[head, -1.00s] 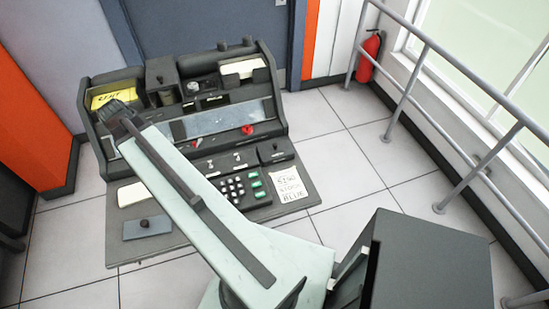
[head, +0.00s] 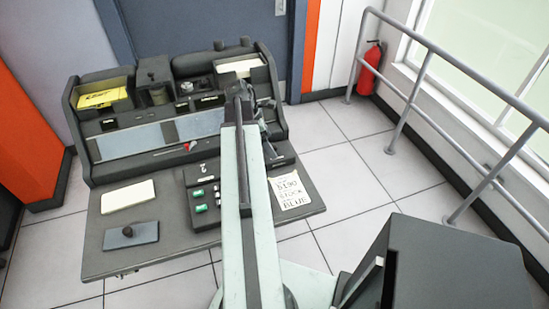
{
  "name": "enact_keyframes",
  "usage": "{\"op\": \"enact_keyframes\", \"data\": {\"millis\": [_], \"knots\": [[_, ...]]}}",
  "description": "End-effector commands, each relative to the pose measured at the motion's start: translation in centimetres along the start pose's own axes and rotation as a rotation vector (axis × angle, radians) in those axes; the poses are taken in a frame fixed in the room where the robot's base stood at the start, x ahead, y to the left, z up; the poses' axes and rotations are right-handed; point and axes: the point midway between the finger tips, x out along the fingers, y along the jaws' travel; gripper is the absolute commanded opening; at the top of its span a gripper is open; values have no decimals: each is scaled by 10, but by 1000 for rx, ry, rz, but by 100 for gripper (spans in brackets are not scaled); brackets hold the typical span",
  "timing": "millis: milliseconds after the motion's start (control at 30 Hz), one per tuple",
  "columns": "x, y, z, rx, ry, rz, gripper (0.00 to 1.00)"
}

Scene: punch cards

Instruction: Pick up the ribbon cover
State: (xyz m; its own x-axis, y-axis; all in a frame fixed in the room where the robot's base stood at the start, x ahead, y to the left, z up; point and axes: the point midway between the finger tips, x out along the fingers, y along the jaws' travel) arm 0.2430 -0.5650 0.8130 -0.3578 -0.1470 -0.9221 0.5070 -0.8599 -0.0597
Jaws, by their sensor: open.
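A flat blue-grey plate with a dark round knob (head: 145,233) lies on the front left of the desk shelf. It looks like the ribbon cover, though no label shows. My gripper (head: 265,104) is at the far end of my raised arm, over the right part of the console. It is open, and I see nothing between its jaws. It is well to the right of the plate and farther back, not touching it. My arm hides part of the keypad and the right of the console.
A cream card stack (head: 128,195) lies just behind the plate. The console (head: 110,152) rises behind, with a yellow card tray (head: 103,97) at left. A handwritten note (head: 290,192) lies right of my arm. A railing (head: 440,120) runs along the right.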

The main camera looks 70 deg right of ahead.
Motion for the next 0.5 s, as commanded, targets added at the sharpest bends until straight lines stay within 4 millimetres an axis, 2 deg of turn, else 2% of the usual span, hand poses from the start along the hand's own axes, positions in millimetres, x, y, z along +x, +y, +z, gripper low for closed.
{"op": "enact_keyframes", "data": {"millis": [67, 333, 500], "knots": [[5, 0, 0, 1, 0, 0, 100], [50, 2, -1, 2, 1, 2, 100], [51, 2, 2, 0, 1, 3, 100]]}}
